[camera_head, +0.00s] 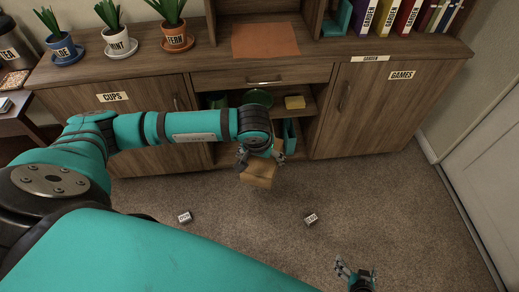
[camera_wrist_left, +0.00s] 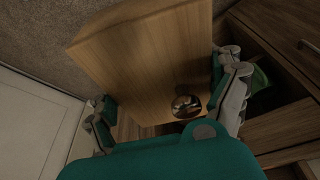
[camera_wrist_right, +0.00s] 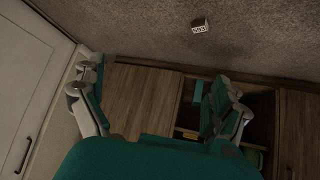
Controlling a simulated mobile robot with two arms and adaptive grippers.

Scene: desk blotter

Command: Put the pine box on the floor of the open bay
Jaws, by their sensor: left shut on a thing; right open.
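The pine box (camera_head: 257,175) hangs in my left gripper (camera_head: 262,156), above the carpet in front of the open bay (camera_head: 226,152). In the left wrist view the pine box (camera_wrist_left: 140,55) fills the space between the fingers, with a round dark shiny spot on its face. The bay lies between two closed doors; my left arm hides part of it, and its floor is mostly covered from view. My right gripper (camera_head: 346,268) is open and empty, low at the bottom right; its spread fingers show in the right wrist view (camera_wrist_right: 158,78).
The bay's shelf holds a green bowl (camera_head: 258,97) and a yellow block (camera_head: 294,102). A teal object (camera_head: 290,136) stands below the shelf at the right. Two small labelled blocks (camera_head: 184,217) (camera_head: 311,219) lie on the carpet. Potted plants (camera_head: 117,42) stand on top.

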